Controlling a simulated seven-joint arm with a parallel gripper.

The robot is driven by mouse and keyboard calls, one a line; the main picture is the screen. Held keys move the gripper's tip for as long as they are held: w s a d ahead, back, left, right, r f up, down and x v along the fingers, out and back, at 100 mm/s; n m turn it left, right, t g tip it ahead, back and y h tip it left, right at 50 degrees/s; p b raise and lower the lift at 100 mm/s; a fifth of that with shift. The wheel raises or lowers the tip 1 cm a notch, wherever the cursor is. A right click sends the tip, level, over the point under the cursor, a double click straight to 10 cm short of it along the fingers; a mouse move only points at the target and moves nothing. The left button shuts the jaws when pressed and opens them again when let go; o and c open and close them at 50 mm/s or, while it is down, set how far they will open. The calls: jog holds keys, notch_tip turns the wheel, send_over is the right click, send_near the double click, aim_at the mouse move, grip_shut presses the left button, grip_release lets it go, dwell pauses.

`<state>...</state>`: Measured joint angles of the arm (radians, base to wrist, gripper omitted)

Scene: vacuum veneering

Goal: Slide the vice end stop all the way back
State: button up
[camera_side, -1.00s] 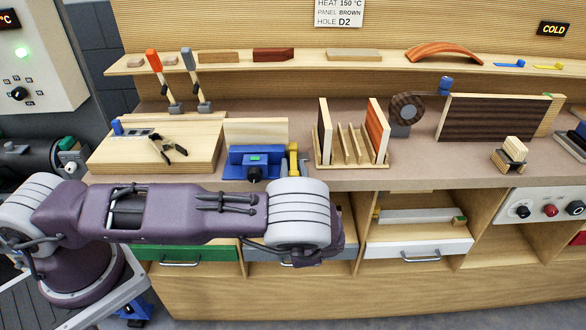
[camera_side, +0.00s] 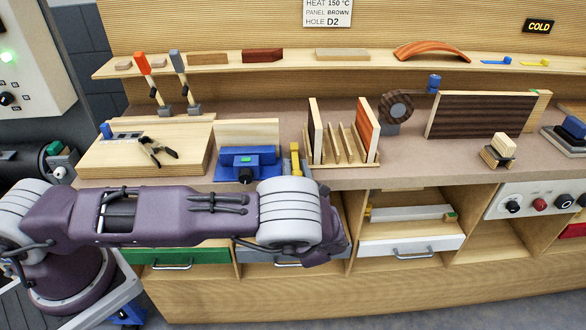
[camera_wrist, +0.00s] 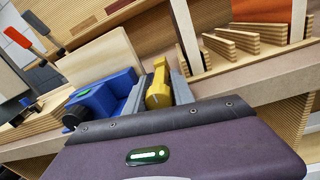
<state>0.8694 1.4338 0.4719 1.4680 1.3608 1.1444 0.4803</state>
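The blue vice (camera_side: 247,162) stands on the bench with a pale upright board (camera_side: 247,133) behind it. The yellow end stop (camera_side: 295,160) is just right of the vice. In the wrist view the end stop (camera_wrist: 159,87) stands upright beside the blue vice body (camera_wrist: 103,97). My gripper (camera_wrist: 159,93) has grey fingers on the left and right of the yellow stop. I cannot tell whether both touch it. In the side view my wrist hides most of the gripper, and the lower part of the stop is hidden too.
A slotted wooden rack (camera_side: 343,148) with upright panels stands close to the right of the stop.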

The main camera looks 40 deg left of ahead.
jog(key=o, duration=0.4)
jog(key=shift+w+d, duration=0.1)
jog(key=shift+d, duration=0.05)
jog(key=v, duration=0.7)
